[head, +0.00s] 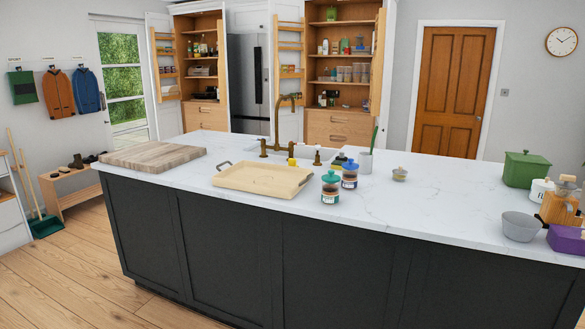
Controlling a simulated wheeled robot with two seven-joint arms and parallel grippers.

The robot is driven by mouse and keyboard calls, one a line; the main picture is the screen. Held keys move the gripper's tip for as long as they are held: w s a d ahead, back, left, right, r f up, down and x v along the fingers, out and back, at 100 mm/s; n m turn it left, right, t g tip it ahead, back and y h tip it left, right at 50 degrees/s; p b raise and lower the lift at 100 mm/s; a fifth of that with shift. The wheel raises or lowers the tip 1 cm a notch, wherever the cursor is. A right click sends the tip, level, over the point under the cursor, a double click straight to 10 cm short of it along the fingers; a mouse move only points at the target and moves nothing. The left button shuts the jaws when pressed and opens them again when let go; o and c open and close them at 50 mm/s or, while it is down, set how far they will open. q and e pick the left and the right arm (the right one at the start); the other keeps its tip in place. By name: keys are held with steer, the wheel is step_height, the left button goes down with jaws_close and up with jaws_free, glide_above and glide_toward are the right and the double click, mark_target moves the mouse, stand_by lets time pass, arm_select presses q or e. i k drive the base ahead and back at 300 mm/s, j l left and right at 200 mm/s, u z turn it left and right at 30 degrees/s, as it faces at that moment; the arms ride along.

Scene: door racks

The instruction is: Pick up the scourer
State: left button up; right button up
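I cannot tell for certain which item is the scourer. A small yellow block (292,162) stands by the sink, at the back edge of the tray, and looks like a sponge or scourer. A small round item with a wooden-looking top (400,174) sits alone on the white island worktop (440,205), right of the pale cup; it is too small to make out. Neither of my grippers is in view.
A cream tray (262,180), a wooden board (152,156), two lidded jars (331,188) (349,175) and a white cup (365,161) stand on the island. A brass tap (278,125) rises behind. A green box (526,169) and grey bowl (521,227) crowd the right end.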

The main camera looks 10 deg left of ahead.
mark_target(291, 162)
steer(key=j+z, duration=0.1)
steer(key=z, duration=0.3)
steer(key=i+j+z, duration=0.1)
steer(key=j+z, duration=0.45)
steer(key=j, duration=0.25)
steer(key=j+z, duration=0.2)
steer(key=j, duration=0.8)
steer(key=k+j+z, duration=0.2)
steer(key=j, duration=0.8)
steer(key=k+j, duration=0.1)
steer(key=j, duration=1.75)
